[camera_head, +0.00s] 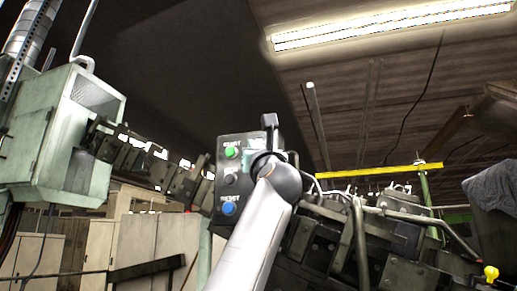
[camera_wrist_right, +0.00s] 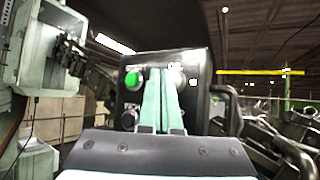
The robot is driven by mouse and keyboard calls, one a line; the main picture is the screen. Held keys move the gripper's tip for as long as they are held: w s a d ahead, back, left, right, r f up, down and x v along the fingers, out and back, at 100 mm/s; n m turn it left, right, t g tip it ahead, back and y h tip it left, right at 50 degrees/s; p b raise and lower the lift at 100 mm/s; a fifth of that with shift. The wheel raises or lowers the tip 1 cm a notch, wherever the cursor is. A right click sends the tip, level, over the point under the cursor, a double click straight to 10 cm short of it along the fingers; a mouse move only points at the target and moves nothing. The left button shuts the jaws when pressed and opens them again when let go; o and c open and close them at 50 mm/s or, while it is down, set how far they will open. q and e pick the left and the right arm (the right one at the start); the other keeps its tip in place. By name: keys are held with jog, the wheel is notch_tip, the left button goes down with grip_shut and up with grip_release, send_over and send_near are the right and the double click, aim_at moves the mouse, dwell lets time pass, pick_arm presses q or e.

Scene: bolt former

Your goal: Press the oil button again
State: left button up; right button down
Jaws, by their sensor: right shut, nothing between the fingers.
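A dark control box (camera_head: 222,196) stands in the middle of the head view. Its face has a green button (camera_head: 231,152) at the top, a dark button (camera_head: 231,180) below it and a blue button (camera_head: 229,207) at the bottom. The labels are too small to read, so I cannot tell which is the oil button. My right gripper (camera_wrist_right: 161,72) is shut and empty, its pale green fingers in front of the panel just right of the green button (camera_wrist_right: 132,80). I cannot tell whether the tips touch the panel. My arm hides the panel's right part. My left gripper is out of view.
A pale green machine cabinet (camera_head: 30,140) stands at the left. Dark machinery with pipes (camera_head: 370,240) fills the lower right. A yellow bar (camera_head: 380,170) crosses behind it. A dark button (camera_wrist_right: 129,120) sits low on the panel, left of the fingers.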

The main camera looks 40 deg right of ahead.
jog(key=shift+w+d, duration=0.1)
jog(key=shift+d, duration=0.05)
dwell(0.4)
jog(key=shift+w+d, duration=0.1)
jog(key=shift+d, duration=0.15)
jog(key=shift+w+d, duration=0.2)
jog(key=shift+d, duration=0.2)
dwell(0.7)
jog(key=shift+a, duration=0.15)
jog(key=shift+s+a, duration=0.35)
jog(key=shift+a, duration=0.3)
jog(key=s+a, duration=0.1)
jog(key=a, duration=0.1)
jog(key=s+a, duration=0.1)
jog(key=a, duration=0.1)
jog(key=shift+s+a, duration=0.2)
dwell(0.4)
dwell(0.8)
